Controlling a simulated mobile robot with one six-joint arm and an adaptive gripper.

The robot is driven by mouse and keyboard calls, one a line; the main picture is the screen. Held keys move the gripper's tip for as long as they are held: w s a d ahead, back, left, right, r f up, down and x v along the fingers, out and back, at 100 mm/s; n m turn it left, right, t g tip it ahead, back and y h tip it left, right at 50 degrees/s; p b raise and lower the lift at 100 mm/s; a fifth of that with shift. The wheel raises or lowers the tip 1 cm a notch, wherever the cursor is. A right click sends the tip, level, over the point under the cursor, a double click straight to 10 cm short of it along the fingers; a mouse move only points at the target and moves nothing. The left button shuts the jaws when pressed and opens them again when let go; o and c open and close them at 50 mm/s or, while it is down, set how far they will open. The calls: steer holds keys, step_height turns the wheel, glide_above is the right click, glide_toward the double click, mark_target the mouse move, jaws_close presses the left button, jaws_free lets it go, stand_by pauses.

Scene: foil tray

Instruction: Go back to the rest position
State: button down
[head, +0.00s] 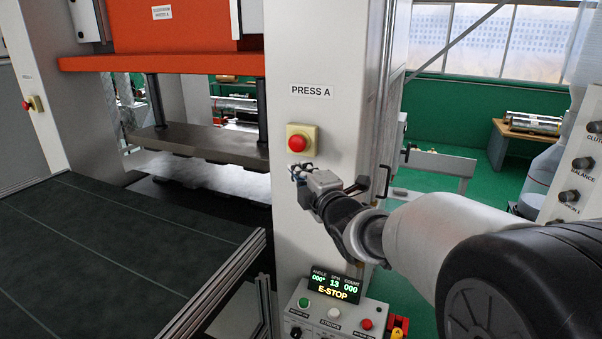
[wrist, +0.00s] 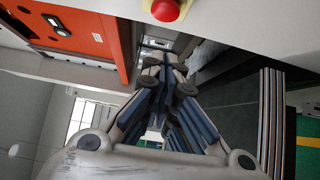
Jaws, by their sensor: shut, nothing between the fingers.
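My gripper (head: 298,172) is at the end of my arm, in front of the white press column, just below the red button (head: 297,143) on its yellow box. A small gap shows between the fingers and the button. In the wrist view my gripper (wrist: 163,68) has its fingertips close together with nothing held between them. The red button (wrist: 165,9) shows at the top edge there, beyond the fingertips. My arm reaches in from the lower right of the head view.
The column carries a "PRESS A" sign (head: 312,90). Below my arm stands a control panel (head: 312,320) whose display (head: 334,283) reads E-STOP. A dark conveyor (head: 110,250) lies at left, before the press opening. Green floor shows at right.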

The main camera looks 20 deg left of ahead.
steer(key=s+d+f+m+g+h+b, duration=0.1)
steer(key=s+d+f+m+h+b, duration=0.3)
steer(key=d, duration=0.5)
steer(key=s+d+f+m+g+h+b, duration=0.1)
steer(key=s+d+f+m+h+b, duration=0.1)
steer(key=s+d+f+m+b, duration=0.5)
steer(key=s+d+f+m+g+h, duration=0.1)
steer(key=s+d+f+m+h, duration=0.2)
steer(key=d, duration=0.8)
steer(key=s+d+f+m+g+h+b, duration=0.1)
steer(key=s+d+f+m+g+b, duration=0.2)
steer(key=s+f+m, duration=0.3)
steer(key=s+d+f+m+g+h+b, duration=0.1)
steer(key=s+d+f+m+g+b, duration=0.2)
steer(key=s+f, duration=0.9)
steer(key=s+d+m+b, duration=0.2)
steer(key=s+m, duration=0.1)
steer(key=s, duration=0.3)
steer(key=shift+s+d+f+h+b, duration=0.25)
steer(key=shift+s+d+h+b, duration=0.05)
steer(key=shift+s+d, duration=0.1)
steer(key=c, duration=2.4)
jaws_free()
